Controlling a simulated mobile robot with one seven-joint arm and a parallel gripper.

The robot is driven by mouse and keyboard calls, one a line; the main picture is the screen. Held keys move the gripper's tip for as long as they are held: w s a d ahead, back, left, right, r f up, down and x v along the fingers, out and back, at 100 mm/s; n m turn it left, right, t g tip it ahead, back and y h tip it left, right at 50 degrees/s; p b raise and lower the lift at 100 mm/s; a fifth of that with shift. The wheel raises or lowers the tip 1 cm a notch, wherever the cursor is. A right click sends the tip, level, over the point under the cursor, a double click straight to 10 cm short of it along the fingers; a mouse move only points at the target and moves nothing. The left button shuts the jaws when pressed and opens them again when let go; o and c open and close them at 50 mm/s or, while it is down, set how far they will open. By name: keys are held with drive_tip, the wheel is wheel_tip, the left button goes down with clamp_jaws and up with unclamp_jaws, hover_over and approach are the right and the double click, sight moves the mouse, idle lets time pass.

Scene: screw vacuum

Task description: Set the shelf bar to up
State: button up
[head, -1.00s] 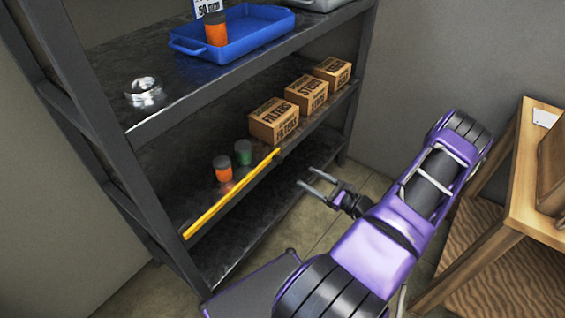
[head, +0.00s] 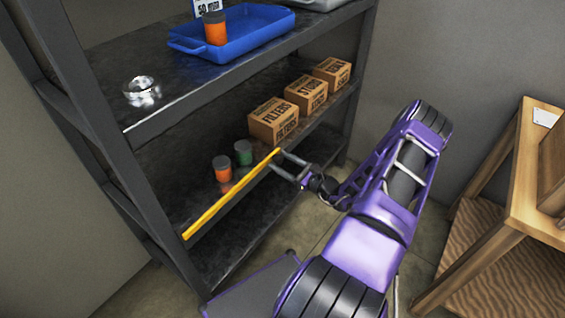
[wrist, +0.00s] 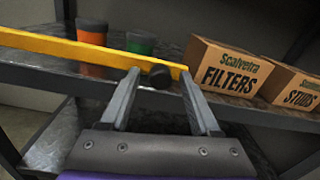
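The shelf bar (head: 232,194) is a yellow bar along the front edge of the middle shelf, with a dark round end on its right. It also shows in the wrist view (wrist: 60,45), running in from the left to its black knob (wrist: 160,76). My gripper (head: 277,162) is at the bar's right end. In the wrist view my gripper (wrist: 160,72) is open, with the black knob and bar end showing between the two fingertips. Whether the fingers touch the bar I cannot tell.
Cardboard boxes (head: 273,121) stand on the middle shelf behind the bar's right end. An orange jar (head: 222,169) and a green jar (head: 243,153) stand behind the bar. A blue tray (head: 235,45) is on the shelf above. A wooden bench (head: 515,205) stands at right.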

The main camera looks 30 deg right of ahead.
clamp_jaws()
idle(1.2)
